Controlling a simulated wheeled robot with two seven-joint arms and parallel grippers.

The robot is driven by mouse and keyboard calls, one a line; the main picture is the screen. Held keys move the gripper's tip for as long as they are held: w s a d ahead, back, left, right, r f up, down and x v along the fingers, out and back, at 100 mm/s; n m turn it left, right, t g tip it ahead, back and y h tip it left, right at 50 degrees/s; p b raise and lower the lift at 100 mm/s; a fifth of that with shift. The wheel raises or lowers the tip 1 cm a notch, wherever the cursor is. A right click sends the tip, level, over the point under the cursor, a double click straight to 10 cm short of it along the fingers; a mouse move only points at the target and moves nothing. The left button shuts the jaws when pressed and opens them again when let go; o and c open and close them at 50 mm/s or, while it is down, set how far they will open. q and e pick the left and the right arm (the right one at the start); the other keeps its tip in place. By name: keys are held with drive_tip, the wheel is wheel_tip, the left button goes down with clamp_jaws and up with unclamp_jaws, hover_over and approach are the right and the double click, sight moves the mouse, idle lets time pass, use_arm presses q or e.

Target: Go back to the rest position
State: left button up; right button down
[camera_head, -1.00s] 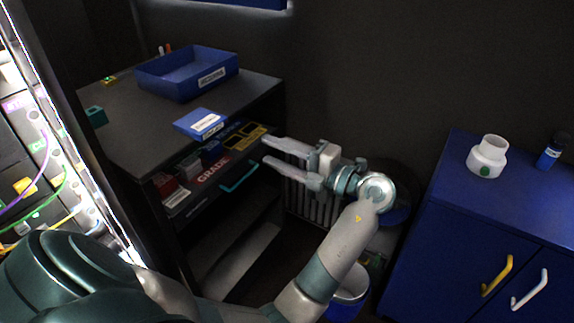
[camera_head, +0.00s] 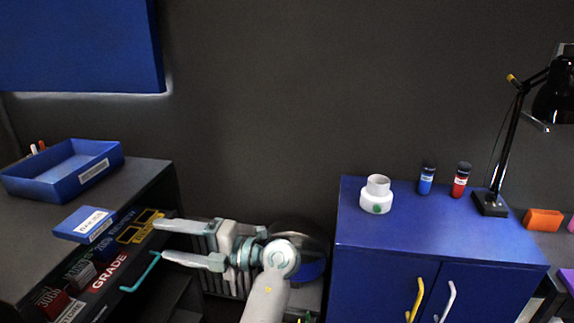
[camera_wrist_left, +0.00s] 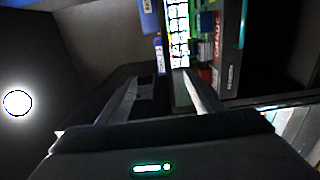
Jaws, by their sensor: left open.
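My left gripper (camera_head: 160,242) is open and empty in the head view. Its two pale fingers point left, toward the open drawer of the dark desk. The fingertips are close to the drawer's right end; I cannot tell whether they touch it. In the left wrist view the two fingers (camera_wrist_left: 158,82) are spread, with nothing between them. My right gripper is in neither view.
A blue cabinet (camera_head: 380,250) stands at the right with a white jar (camera_head: 377,196), blue bottle (camera_head: 426,179), red bottle (camera_head: 461,181) and black lamp (camera_head: 490,203). A blue tray (camera_head: 63,170) and blue box (camera_head: 84,224) lie on the desk (camera_head: 140,184).

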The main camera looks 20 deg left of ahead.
use_arm(q)
drive_tip(key=w+d+f+m+t+h, duration=0.1)
drive_tip(key=w+f+m+t+h, duration=0.1)
drive_tip(key=w+f+m+t, duration=0.45)
drive_tip(key=w+d+f+m+t+h, duration=0.1)
drive_tip(key=w+f+m+t, duration=0.15)
drive_tip(key=f+m, duration=0.7)
drive_tip(key=d+f+m+t+h, duration=0.1)
drive_tip(key=d+f+m+h, duration=0.3)
drive_tip(key=f, duration=0.6)
drive_tip(key=d+f+m+h, duration=0.2)
drive_tip(key=f+m, duration=0.4)
drive_tip(key=f, duration=0.5)
drive_tip(key=s+d+f+m+g+h, duration=0.1)
drive_tip(key=s+d+f+m+h, duration=0.35)
drive_tip(key=s+f, duration=0.4)
drive_tip(key=s+d+f+m+h, duration=0.3)
drive_tip(key=s+d+f+m, duration=0.15)
drive_tip(key=f, duration=0.75)
drive_tip(key=s+d+f+m+h, duration=0.1)
drive_tip(key=s+d+f+m, duration=0.1)
drive_tip(key=s+f, duration=0.3)
drive_tip(key=s+d+f+m+h, duration=0.2)
drive_tip(key=s+f, duration=0.3)
drive_tip(key=s, duration=0.8)
drive_tip(key=shift+s+f+g, duration=0.15)
drive_tip(key=shift+g, duration=0.25)
